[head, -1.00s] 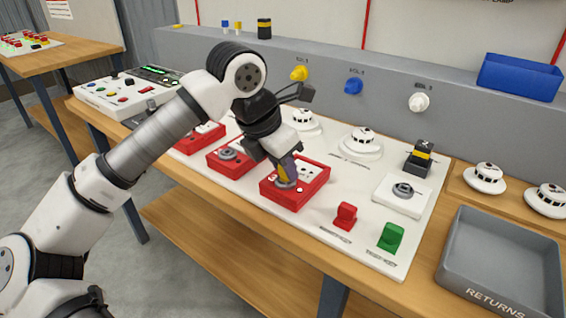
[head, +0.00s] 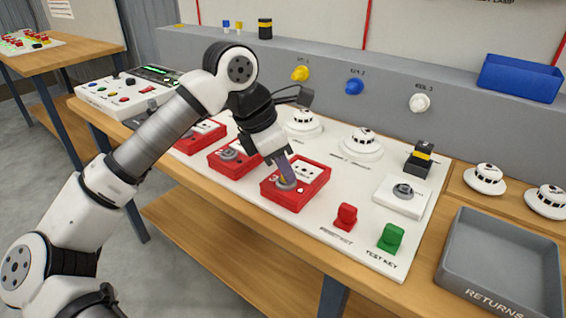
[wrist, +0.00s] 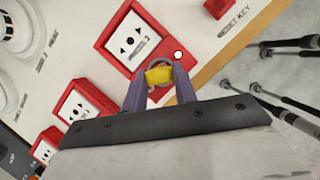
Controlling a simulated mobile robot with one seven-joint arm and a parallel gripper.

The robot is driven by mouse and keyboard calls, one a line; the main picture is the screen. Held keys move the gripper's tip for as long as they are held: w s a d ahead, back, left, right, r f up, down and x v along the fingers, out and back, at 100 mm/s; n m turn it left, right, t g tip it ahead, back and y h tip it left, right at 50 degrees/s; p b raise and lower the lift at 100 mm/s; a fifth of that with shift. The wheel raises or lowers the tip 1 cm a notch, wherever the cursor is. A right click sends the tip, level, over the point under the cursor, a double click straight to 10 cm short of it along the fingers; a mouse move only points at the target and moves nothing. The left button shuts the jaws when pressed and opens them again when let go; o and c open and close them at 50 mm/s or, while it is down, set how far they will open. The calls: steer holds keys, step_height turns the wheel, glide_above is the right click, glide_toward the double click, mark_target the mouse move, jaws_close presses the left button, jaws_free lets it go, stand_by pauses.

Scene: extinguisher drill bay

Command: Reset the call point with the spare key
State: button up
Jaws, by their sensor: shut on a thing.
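My gripper (head: 284,178) points down at the nearest red call point (head: 306,172), which also shows in the wrist view (wrist: 118,38) and bears a "3". In the wrist view, my gripper (wrist: 160,88) is shut on a yellow key (wrist: 158,76), one finger on each side. The key is at the round grey lock ring on the call point's lower edge. How deep it sits is hidden by the fingers. A small white round spot (wrist: 178,54) shows beside the lock.
Two more red call points (head: 234,156) stand in a row to the left. A red block (head: 345,215) and a green block (head: 391,236) stand at the panel's front right. A grey returns tray (head: 452,250) lies further right. White detectors (head: 361,142) stand behind.

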steer(key=shift+w+m+g, duration=0.1)
steer(key=shift+m+g, duration=0.3)
steer(key=shift+m, duration=0.7)
steer(key=shift+m+p, duration=0.35)
steer(key=shift+m, duration=0.25)
steer(key=shift+m+g, duration=0.5)
steer(key=shift+m, duration=0.1)
